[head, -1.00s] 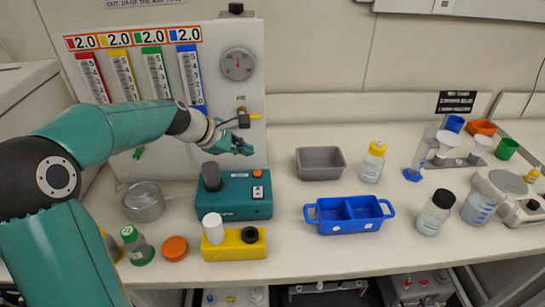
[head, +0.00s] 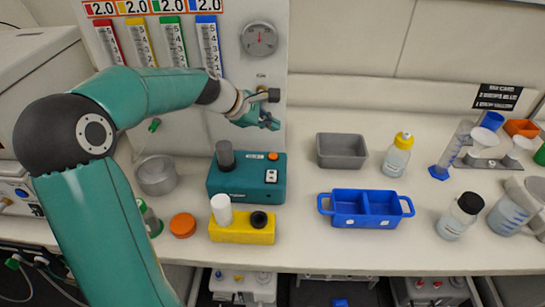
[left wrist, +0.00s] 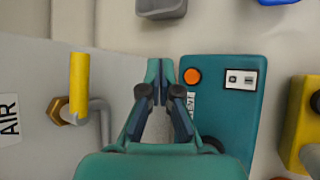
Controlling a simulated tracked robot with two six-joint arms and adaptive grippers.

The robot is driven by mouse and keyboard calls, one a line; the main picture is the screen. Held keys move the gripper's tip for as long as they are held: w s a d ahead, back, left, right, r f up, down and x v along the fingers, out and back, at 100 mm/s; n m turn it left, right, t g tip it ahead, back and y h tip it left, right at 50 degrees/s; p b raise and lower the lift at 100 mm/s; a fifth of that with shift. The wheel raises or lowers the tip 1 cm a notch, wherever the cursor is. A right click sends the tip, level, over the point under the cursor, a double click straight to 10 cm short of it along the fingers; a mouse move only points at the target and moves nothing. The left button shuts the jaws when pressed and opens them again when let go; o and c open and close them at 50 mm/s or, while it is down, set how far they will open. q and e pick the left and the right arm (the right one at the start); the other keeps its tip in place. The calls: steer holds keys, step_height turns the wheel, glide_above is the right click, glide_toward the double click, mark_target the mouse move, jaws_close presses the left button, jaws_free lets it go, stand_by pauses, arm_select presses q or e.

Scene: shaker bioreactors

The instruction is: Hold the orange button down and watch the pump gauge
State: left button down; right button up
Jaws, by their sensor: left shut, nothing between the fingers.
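The orange button (head: 273,156) sits on top of a teal pump box (head: 233,184), at its back right corner beside a white switch plate. It also shows in the left wrist view (left wrist: 193,76). My left gripper (head: 271,124) is shut and empty, in the air above and behind the button. In the left wrist view its fingertips (left wrist: 166,66) lie just left of the button, and I see no contact. A round dial gauge (head: 259,40) hangs on the white panel above; its red needle points roughly up. My right gripper is not in view.
A pipe valve with a yellow handle (left wrist: 79,85) projects from the panel close to my left gripper. A yellow block (head: 243,234) stands in front of the pump box. A grey tray (head: 341,163) and a blue caddy (head: 345,221) stand to the right.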

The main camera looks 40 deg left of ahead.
mark_target(271, 156)
arm_select(q)
step_height(271, 156, down, 7)
steer(key=b, duration=0.5)
steer(key=shift+b, duration=0.4)
steer(key=shift+f+b, duration=0.3)
steer(key=shift+f, duration=0.05)
steer(key=shift+f, duration=0.1)
stand_by(0.5)
steer(key=shift+f, duration=0.25)
steer(key=shift+d+f+b, duration=0.1)
steer(key=shift+f+b, duration=0.4)
steer(key=shift+b, duration=0.1)
stand_by(1.3)
steer(key=shift+r+p, duration=0.9)
steer(key=shift+r, duration=0.05)
